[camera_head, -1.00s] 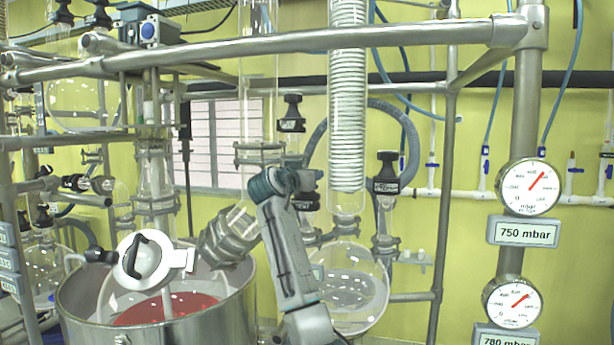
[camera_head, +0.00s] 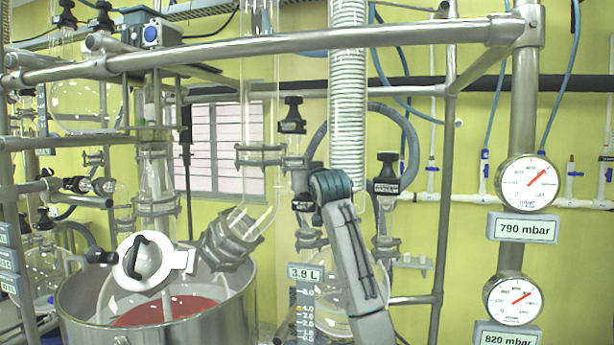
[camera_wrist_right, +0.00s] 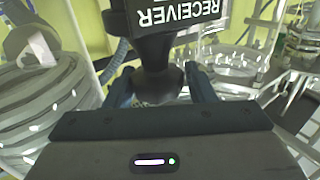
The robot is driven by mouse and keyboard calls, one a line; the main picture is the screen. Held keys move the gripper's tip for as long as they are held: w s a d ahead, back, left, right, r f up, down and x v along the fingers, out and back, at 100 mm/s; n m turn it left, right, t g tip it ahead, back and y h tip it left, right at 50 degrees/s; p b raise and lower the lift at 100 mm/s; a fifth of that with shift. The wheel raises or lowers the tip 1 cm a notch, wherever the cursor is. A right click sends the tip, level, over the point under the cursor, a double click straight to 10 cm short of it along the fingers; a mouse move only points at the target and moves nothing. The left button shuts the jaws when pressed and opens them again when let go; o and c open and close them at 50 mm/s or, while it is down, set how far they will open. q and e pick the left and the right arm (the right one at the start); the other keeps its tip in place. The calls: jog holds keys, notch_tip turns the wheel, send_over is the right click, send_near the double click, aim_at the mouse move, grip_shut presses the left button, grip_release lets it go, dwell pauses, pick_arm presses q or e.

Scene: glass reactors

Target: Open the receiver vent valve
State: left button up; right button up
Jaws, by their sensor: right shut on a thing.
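The receiver vent valve (camera_wrist_right: 158,62) is a black knob with a black tag reading RECEIVER (camera_wrist_right: 192,12), upside down in the right wrist view. My right gripper (camera_wrist_right: 160,88) has its two dark fingers on either side of the knob and is shut on it. In the head view my right arm rises from the bottom, and its wrist (camera_head: 332,185) stands beside the valve's black tag (camera_head: 304,205). The wrist hides most of the valve and the fingertips. The round glass receiver (camera_head: 335,290) below is partly behind my arm. My left gripper is not in view.
Two similar black valves stand nearby, one above (camera_head: 292,115) and one to the right (camera_head: 388,172). The upper gauge plate (camera_head: 523,229) reads 790 mbar, the lower (camera_head: 508,338) 820 mbar. A level scale (camera_head: 305,300) shows 3.8 L. A steel rail (camera_head: 400,36) crosses above.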

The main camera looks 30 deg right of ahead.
jog(key=o, duration=0.7)
jog(key=shift+r, duration=0.25)
jog(key=shift+c, duration=0.2)
jog(key=shift+w+d+f+m+g+h+p, duration=0.1)
jog(key=shift+m+g+h+p, duration=0.1)
jog(key=shift+m+h, duration=0.15)
jog(key=shift+w+d+m+g+h+p, duration=0.1)
jog(key=shift+m+g+h, duration=0.15)
jog(key=shift+h, duration=0.2)
jog(key=shift+w+f+m+g+h, duration=0.15)
jog(key=shift+m+g+h, duration=0.4)
jog(key=shift+m+h, duration=0.4)
jog(key=m+g+h, duration=0.2)
jog(key=h, duration=0.1)
jog(key=shift+a, duration=0.1)
jog(key=shift+m+g+h+p, duration=0.45)
jog(key=shift+m+g+h, duration=1)
jog(key=shift+g, duration=0.55)
jog(key=shift+s, duration=0.2)
